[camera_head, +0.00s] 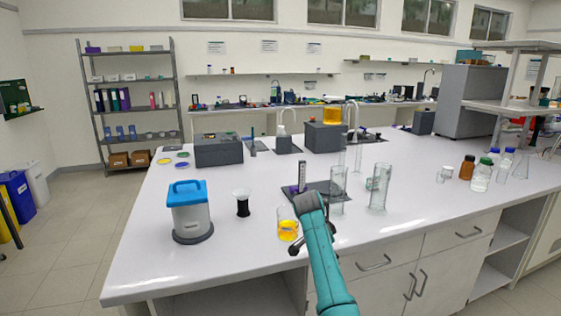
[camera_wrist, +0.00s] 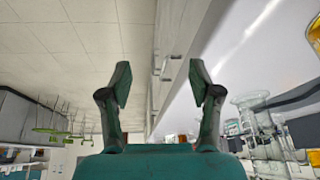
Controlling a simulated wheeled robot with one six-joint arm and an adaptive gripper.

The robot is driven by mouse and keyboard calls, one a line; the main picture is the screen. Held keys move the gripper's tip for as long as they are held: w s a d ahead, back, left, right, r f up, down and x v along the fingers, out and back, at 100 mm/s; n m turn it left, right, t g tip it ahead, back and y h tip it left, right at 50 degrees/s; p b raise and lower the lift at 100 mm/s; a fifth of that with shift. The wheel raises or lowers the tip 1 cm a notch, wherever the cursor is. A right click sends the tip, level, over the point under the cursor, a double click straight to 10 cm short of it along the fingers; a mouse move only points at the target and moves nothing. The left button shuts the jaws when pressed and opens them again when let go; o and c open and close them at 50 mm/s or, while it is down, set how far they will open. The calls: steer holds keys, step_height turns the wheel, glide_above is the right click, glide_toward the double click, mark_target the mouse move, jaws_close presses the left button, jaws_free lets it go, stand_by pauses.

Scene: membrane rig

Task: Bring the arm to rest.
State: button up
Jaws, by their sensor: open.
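My teal arm (camera_head: 325,265) reaches up from the bottom edge in the head view, along the front edge of the white bench. In the wrist view my gripper (camera_wrist: 160,82) is open, its two dark green fingers well apart with nothing between them. In the head view a small dark part of the arm's end shows beside the beaker of yellow liquid (camera_head: 288,231); I cannot tell whether they touch. The beaker's yellow liquid also shows at the right edge of the wrist view (camera_wrist: 315,35).
Glass cylinders (camera_head: 379,188) stand right of my arm on and near a dark mat (camera_head: 322,187). A blue-lidded container (camera_head: 189,210) and a black-and-white spool-shaped item (camera_head: 242,204) stand left. Floor (camera_head: 62,240) is open left.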

steer(key=s+d+f+n+t, duration=0.1)
steer(key=s+f, duration=0.3)
steer(key=f, duration=0.4)
steer(key=s+f+n+t+y, duration=0.15)
steer(key=s+f, duration=0.25)
steer(key=f, duration=0.5)
steer(key=s+d+f+n+t, duration=0.15)
steer(key=s+f, duration=0.25)
steer(key=f, duration=0.4)
steer(key=s+f+n+t+y, duration=0.15)
steer(key=s+f, duration=0.35)
steer(key=s, duration=0.5)
steer(key=s+f+n+t, duration=0.15)
steer(key=s+f, duration=0.35)
steer(key=s, duration=0.6)
steer(key=s+r+n+t+y, duration=0.15)
steer(key=s+r, duration=0.25)
steer(key=s, duration=0.7)
steer(key=s+r+n+t+h, duration=0.15)
steer(key=s+r, duration=0.25)
steer(key=s, duration=0.7)
steer(key=s+r+n+t, duration=0.1)
steer(key=s+r, duration=0.6)
steer(key=r, duration=0.3)
steer(key=s+d+r+n+t+y, duration=0.1)
steer(key=s+r, duration=0.7)
steer(key=r, duration=0.3)
steer(key=shift+n, duration=0.3)
